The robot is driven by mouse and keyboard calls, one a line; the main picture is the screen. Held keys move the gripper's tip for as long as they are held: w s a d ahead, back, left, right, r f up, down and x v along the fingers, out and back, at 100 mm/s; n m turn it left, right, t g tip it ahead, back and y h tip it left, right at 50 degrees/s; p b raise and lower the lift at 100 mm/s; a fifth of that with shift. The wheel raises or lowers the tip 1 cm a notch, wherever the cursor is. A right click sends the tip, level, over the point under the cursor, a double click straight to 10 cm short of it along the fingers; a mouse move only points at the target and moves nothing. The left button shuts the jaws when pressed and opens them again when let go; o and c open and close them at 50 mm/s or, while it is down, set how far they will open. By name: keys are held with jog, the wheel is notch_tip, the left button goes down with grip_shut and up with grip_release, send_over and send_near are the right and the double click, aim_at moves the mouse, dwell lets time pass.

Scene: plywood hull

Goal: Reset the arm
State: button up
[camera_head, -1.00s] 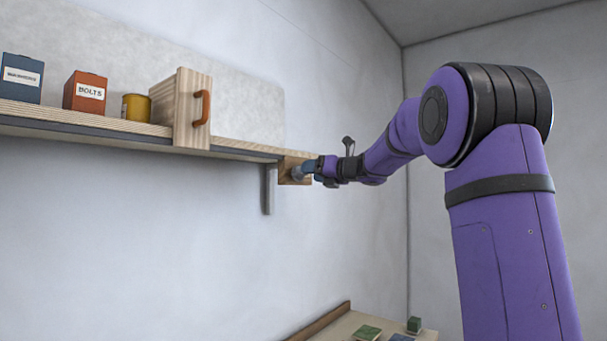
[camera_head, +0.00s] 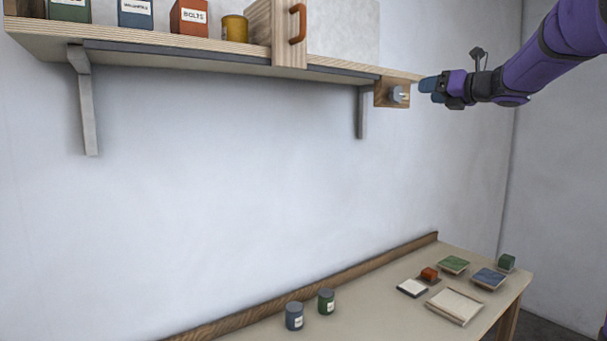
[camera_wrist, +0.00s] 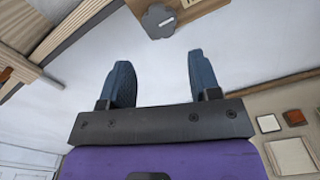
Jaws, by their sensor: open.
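My gripper (camera_head: 430,90) is at the right of the head view, at the end of my purple arm, just right of the shelf's end. In the wrist view my gripper (camera_wrist: 163,85) shows two blue fingers spread apart with nothing between them. A grey knob (camera_head: 398,94) sits on a wooden block (camera_head: 382,92) under the shelf's right end. The knob also shows in the wrist view (camera_wrist: 158,20), beyond the fingers and apart from them.
The wall shelf (camera_head: 200,56) holds labelled boxes, a yellow can (camera_head: 235,28) and a wooden panel with an orange handle (camera_head: 297,24). Below, a table (camera_head: 365,312) carries two jars (camera_head: 294,315) and several small blocks and pads. The space between shelf and table is clear.

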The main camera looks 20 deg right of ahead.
jog(key=s+a+f+n+g, duration=0.4)
jog(key=s+a+f+n, duration=0.2)
jog(key=s+a+n, duration=0.3)
jog(key=s+a+f+n+g, duration=0.4)
jog(key=s+a+f+n, duration=0.3)
jog(key=a, duration=0.4)
jog(key=s+a+f+n+g+h, duration=0.1)
jog(key=s+f+n+g+h, duration=0.1)
jog(key=s+f+n, duration=0.5)
jog(key=s+a+f+n+g+h, duration=0.1)
jog(key=s+f+n+h, duration=0.3)
jog(key=s+f+n, duration=0.3)
jog(key=s+n, duration=0.5)
jog(key=shift+n+g, duration=0.4)
jog(key=shift+s, duration=0.1)
